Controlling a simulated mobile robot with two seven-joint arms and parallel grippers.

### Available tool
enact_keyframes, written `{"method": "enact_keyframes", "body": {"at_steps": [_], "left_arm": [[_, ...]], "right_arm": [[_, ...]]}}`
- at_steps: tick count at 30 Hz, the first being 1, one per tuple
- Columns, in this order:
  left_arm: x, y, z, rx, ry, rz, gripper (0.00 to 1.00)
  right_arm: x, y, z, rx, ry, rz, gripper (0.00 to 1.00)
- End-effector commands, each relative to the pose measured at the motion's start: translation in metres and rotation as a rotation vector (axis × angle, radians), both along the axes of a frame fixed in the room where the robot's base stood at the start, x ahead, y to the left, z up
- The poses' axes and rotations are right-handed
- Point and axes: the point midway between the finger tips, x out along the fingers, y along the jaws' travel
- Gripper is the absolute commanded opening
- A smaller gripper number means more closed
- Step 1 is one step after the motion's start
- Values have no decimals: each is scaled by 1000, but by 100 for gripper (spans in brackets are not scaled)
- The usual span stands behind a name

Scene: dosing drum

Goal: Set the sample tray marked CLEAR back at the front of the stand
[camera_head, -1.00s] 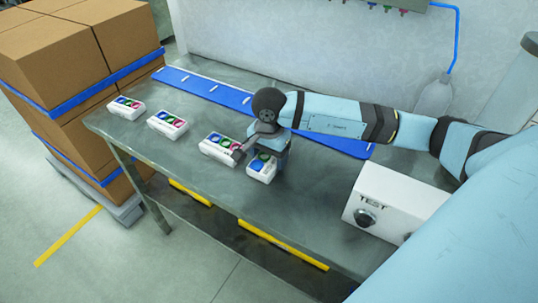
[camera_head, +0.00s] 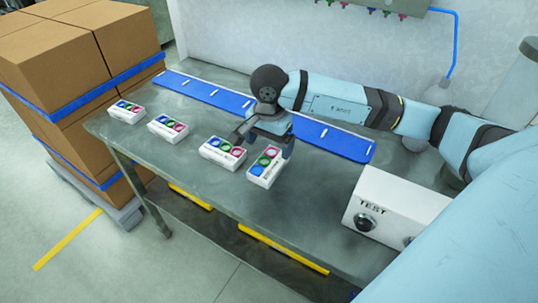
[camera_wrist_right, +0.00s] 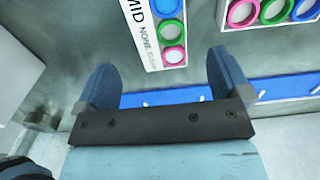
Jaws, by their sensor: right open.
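Four small white trays with blue, green and pink rings stand on the grey table (camera_head: 200,205). The rightmost tray (camera_head: 266,168) sits turned at a different angle from its left neighbour (camera_head: 223,152); the others are a middle-left tray (camera_head: 168,128) and a far-left tray (camera_head: 126,111). I cannot make out which is marked CLEAR. My right gripper (camera_head: 265,136) is open and empty, just behind and above the rightmost tray. In the wrist view, a tray with the letters MID and smaller blurred print (camera_wrist_right: 150,38) lies beyond the open fingers (camera_wrist_right: 165,78). My left gripper is out of view.
A blue strip (camera_head: 205,88) with white marks runs along the back of the table. A white TEST box (camera_head: 390,205) with a black knob stands at the right. Stacked cartons (camera_head: 75,60) stand left of the table. Bare tabletop lies between the trays and the box.

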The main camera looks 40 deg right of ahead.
Motion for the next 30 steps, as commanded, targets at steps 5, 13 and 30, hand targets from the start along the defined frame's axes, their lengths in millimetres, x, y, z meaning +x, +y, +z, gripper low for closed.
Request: {"method": "enact_keyframes", "body": {"at_steps": [5, 13, 30], "left_arm": [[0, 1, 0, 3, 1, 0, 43], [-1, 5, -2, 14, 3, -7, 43], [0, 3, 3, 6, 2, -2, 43]], "right_arm": [[1, 0, 36, 2, -4, 0, 95], [0, 0, 56, 1, 2, 1, 95], [0, 0, 60, 1, 1, 0, 95]]}}
